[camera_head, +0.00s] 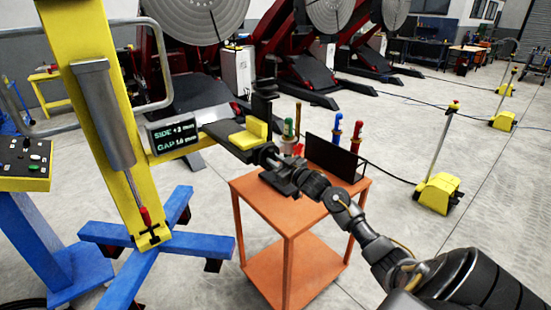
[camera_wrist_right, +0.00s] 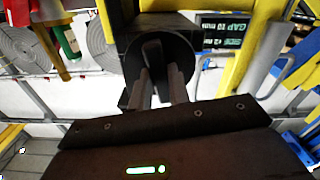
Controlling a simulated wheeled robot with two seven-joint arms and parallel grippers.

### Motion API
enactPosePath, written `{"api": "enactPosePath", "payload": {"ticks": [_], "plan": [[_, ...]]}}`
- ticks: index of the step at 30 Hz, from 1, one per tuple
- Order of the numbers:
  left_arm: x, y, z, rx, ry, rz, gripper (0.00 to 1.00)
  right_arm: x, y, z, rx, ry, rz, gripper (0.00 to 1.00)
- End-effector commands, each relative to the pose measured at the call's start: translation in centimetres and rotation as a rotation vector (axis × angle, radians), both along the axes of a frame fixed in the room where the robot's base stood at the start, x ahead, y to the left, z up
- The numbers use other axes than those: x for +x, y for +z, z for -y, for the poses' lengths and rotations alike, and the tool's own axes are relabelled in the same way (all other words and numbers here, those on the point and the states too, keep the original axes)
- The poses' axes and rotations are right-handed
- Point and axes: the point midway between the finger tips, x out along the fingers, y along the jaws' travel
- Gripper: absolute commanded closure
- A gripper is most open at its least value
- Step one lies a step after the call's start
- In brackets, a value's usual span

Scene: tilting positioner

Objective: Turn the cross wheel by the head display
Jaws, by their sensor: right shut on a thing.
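The head display (camera_head: 173,133) is a dark panel on the yellow column and reads SIDE +2 mm, with a GAP line whose figure I cannot read surely. It also shows inverted in the right wrist view (camera_wrist_right: 224,33). The cross wheel (camera_wrist_right: 184,52) is a dark round part with a raised bar across its face, at the end of a dark block. My right gripper (camera_wrist_right: 160,84) is shut on that bar, one finger on each side. In the head view my right gripper (camera_head: 275,163) is at the end of the yellow arm and hides most of the wheel. My left gripper is out of view.
An orange cart (camera_head: 292,215) with colored-handled tools and a black panel (camera_head: 335,157) stands below and behind my right gripper. The yellow column (camera_head: 95,95) stands on blue feet (camera_head: 140,262). A yellow floor pedestal (camera_head: 437,194) is at the right, with open floor around it.

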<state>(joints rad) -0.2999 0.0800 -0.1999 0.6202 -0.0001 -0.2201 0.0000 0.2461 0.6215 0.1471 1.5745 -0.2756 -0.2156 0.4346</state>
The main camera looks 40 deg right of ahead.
Motion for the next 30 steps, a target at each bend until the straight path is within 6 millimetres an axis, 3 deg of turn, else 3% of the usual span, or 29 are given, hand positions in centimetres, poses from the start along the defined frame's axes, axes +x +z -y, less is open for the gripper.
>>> {"api": "enactPosePath", "payload": {"ticks": [7, 8, 13, 23, 30], "plan": [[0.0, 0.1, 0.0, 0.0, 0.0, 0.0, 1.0, 0.0, 0.0, 0.0, 0.016, 0.0, 0.0, 1.0], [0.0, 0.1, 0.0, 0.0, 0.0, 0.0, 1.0, 0.0, 0.0, 0.0, 0.016, 0.0, 0.001, 0.81], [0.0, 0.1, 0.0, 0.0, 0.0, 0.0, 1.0, 0.0, 0.0, 0.0, 0.015, 0.0, 0.001, 0.6], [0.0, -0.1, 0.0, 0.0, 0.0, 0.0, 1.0, -0.4, -0.1, 0.0, 0.014, 0.0, 0.0, 0.6], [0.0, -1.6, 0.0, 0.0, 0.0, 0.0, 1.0, -4.3, -0.5, -0.1, 0.012, 0.0, -0.001, 0.6]]}}
